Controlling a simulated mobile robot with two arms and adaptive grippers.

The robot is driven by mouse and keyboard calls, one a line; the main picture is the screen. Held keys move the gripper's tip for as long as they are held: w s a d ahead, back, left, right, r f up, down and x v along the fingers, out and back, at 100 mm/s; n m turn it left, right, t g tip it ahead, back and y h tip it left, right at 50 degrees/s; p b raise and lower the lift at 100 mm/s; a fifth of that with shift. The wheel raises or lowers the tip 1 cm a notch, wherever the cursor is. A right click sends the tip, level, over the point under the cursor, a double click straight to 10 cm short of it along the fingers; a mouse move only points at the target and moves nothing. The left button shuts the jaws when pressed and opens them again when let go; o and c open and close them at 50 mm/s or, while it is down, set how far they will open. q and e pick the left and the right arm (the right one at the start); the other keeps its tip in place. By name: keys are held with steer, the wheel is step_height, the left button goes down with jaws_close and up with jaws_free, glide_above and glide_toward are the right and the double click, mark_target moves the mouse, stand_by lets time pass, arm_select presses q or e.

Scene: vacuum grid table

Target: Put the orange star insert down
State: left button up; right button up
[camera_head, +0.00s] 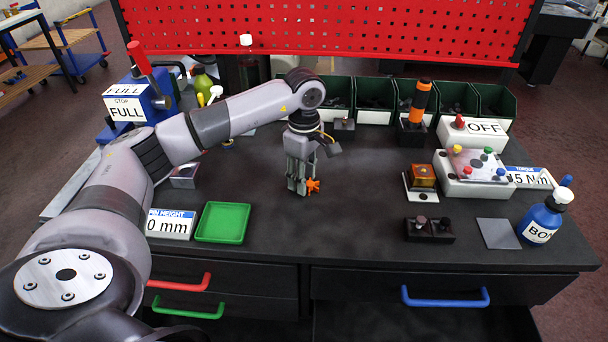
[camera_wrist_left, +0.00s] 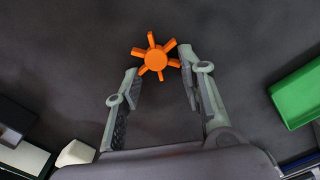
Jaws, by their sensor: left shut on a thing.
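The orange star insert (camera_head: 313,186) is a small spoked piece at the fingertips of my left gripper (camera_head: 299,190), over the middle of the dark table. In the left wrist view the star (camera_wrist_left: 155,58) sits between the tips of the left gripper's two fingers (camera_wrist_left: 159,63), its spokes reaching toward both. The left gripper is shut on it. The fingers point down close to the tabletop; I cannot tell whether the star touches the surface. My right gripper is not in view.
A green tray (camera_head: 223,222) lies to the left, beside a pin height display (camera_head: 170,224). To the right stand an amber-topped block (camera_head: 422,178), a dark block with knobs (camera_head: 429,230) and a blue bottle (camera_head: 541,222). Green bins line the back. The table around the gripper is clear.

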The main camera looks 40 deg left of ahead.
arm_select(q)
steer(key=o, duration=0.8)
steer(key=shift+f, duration=0.1)
step_height(320, 180, up, 12)
steer(key=shift+r+b, duration=0.2)
steer(key=shift+b, duration=0.15)
